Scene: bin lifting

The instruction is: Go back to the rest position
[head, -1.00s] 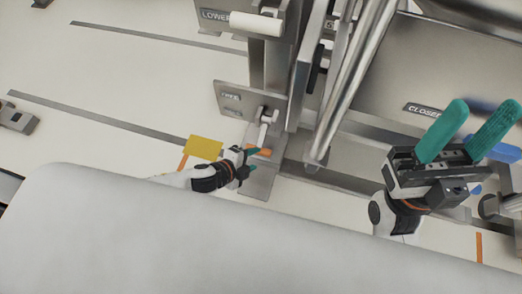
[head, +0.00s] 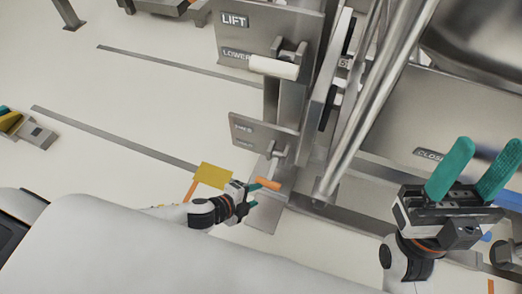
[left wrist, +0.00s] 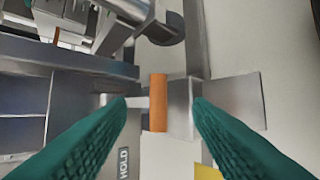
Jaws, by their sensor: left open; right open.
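My left gripper (head: 247,199) is open at the lower middle of the head view, close to an orange handle (head: 265,184) on the steel machine. In the left wrist view the orange handle (left wrist: 158,102) shows upright between the two spread teal fingers (left wrist: 158,112), with none of them visibly gripping it. My right gripper (head: 478,168) is open and empty at the right, its teal fingers pointing up in the picture. It is apart from the machine's handles in view.
The machine has a plate marked LIFT and LOWER with a white-gripped lever (head: 274,67), and steel rails (head: 370,100). A yellow plate (head: 213,175) is beside my left gripper. A metal pedal-like unit (head: 35,134) is at far left. Pale floor at left is mostly clear.

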